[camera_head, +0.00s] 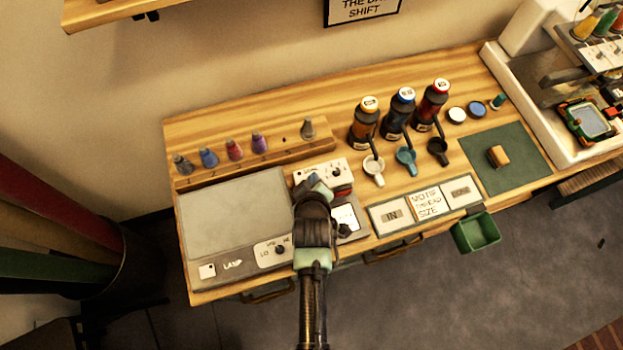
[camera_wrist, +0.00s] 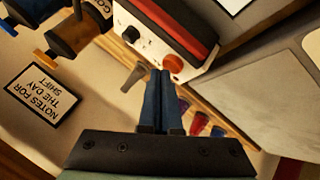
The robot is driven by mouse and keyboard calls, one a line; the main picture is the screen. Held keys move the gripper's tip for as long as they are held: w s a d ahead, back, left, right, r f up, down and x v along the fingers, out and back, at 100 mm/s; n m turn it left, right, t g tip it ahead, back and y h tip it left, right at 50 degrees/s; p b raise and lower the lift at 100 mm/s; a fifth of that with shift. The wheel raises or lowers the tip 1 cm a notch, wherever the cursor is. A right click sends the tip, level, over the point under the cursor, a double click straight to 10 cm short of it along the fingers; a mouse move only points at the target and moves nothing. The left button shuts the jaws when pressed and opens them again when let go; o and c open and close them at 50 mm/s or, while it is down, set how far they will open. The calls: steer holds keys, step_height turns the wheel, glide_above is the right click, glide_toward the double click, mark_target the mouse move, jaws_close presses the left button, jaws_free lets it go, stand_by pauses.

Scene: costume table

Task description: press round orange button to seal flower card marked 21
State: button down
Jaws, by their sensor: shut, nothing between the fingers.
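The round orange button (camera_wrist: 173,62) is on the white front panel of a small machine (camera_wrist: 180,25) with a red and black top. A dark knob sits beside it on the panel. In the head view the machine's white panel (camera_head: 324,171) shows just beyond my gripper, and the button cannot be made out. My gripper (camera_wrist: 160,74) is shut and empty. Its tips overlap the panel's edge close beside the button in the wrist view; I cannot tell whether they touch. A white card-like patch (camera_head: 346,216) shows on the machine's near side; no flower or 21 is readable.
A grey flat-topped unit (camera_head: 235,215) stands left of the machine. Behind, a wooden rack (camera_head: 270,152) holds several coloured pegs. Several dark bottles (camera_head: 400,112) and small cups stand to the right. A green mat (camera_head: 520,160) lies farther right. Label plates (camera_head: 425,203) line the front.

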steer(key=shift+f+b, duration=0.35)
steer(key=shift+f, duration=0.05)
stand_by(0.8)
steer(key=shift+r+p, duration=0.8)
steer(key=shift+r, duration=0.05)
step_height(320, 180, up, 5)
steer(key=p, duration=0.4)
steer(key=shift+r+p, duration=0.1)
steer(key=shift+p, duration=0.25)
